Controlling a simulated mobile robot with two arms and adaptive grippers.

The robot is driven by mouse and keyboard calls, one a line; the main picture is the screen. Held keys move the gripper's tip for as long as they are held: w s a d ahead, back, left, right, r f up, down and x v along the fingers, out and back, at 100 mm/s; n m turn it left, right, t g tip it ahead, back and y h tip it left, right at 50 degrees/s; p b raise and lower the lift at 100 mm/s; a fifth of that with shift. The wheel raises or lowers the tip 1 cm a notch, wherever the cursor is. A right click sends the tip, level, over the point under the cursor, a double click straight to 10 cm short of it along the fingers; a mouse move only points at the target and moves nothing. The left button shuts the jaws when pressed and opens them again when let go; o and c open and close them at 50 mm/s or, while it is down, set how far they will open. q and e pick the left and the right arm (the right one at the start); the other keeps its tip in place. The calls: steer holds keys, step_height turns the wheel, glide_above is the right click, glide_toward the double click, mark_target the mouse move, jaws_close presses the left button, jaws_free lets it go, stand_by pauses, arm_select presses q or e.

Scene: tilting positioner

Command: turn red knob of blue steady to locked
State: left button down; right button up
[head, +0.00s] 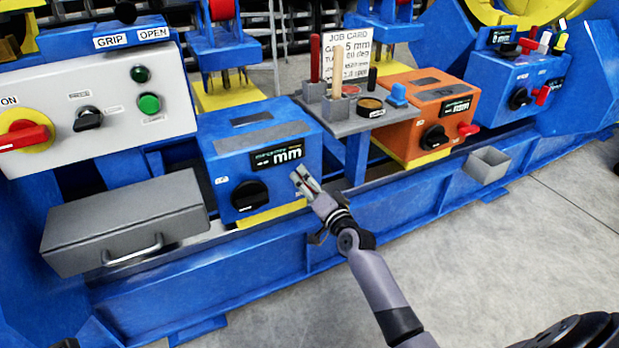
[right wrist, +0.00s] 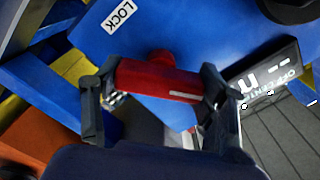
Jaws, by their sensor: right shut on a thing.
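The blue steady (head: 228,150) is a blue box with a display reading "mm" and a black knob (head: 250,195) on its front. My right gripper (head: 303,182) is at the right part of that front and hides the red knob in the head view. In the right wrist view the red knob (right wrist: 158,82) is a red bar with a short white line, and my right gripper (right wrist: 158,90) is shut on it, one finger at each end. A white LOCK label (right wrist: 118,16) is on the blue face, up and left of the knob.
A grey tool shelf (head: 360,120) stands right of the blue steady, then an orange box (head: 410,140) with its own red knob. A grey drawer box (head: 125,225) is at the left, below a switch panel (head: 95,110). The floor in front is clear.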

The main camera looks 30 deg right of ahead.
steer(key=m+p, duration=0.1)
steer(key=m, duration=0.2)
steer(key=shift+d+m, duration=0.1)
steer(key=shift+m, duration=2.1)
steer(key=o, duration=1)
steer(key=shift+f, duration=0.1)
steer(key=shift+c, duration=0.2)
steer(key=shift+o, duration=1)
steer(key=s, duration=1.2)
